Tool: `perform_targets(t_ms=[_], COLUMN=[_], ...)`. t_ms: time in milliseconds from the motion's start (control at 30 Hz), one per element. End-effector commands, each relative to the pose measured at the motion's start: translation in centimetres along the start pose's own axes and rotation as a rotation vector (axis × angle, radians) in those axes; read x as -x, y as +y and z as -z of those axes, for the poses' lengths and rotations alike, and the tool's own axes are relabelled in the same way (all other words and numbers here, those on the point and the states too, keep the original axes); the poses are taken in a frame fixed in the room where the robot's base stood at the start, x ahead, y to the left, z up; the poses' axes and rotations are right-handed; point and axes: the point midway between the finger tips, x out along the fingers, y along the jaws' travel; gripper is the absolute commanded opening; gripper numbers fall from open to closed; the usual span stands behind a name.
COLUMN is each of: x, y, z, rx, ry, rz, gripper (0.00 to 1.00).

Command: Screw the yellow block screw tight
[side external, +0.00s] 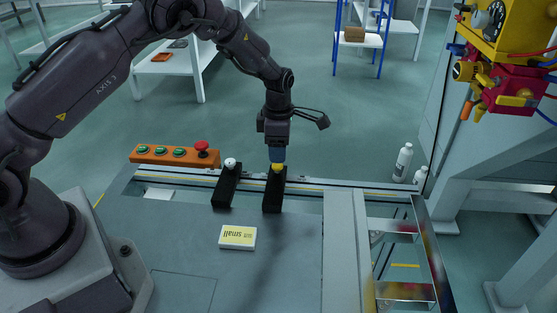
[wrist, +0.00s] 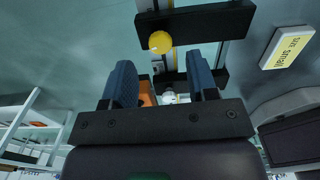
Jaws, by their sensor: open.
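The yellow block screw (side external: 277,168) has a round yellow head on top of a black block (side external: 273,195). My gripper (side external: 278,161) points down right above it, with its blue fingers at or just over the head. In the wrist view, my gripper (wrist: 160,60) is open, with a gap between the two fingers. The yellow head (wrist: 160,42) shows just past the fingertips, lined up with the gap and not clamped. Whether a finger touches it, and how deep the screw sits, I cannot tell.
A second black block (side external: 227,190) with a white-headed screw (side external: 230,163) stands to the left. An orange button box (side external: 175,154) with a red button is behind it. A small labelled box (side external: 238,237) lies in front on the panel. White bottles (side external: 403,162) stand at right.

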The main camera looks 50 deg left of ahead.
Motion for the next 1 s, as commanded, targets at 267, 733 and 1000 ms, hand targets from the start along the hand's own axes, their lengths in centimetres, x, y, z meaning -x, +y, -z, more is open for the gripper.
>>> perform_targets(t_ms=[267,733,1000], x=[-3.7,-4.3,-4.2], y=[0.0,0.0,0.0], z=[0.0,0.0,0.0], rx=[-0.001,-0.001,-0.004], ry=[0.0,-0.001,-0.001], rz=[0.0,-0.001,-0.001], gripper=[0.53,0.33,0.04])
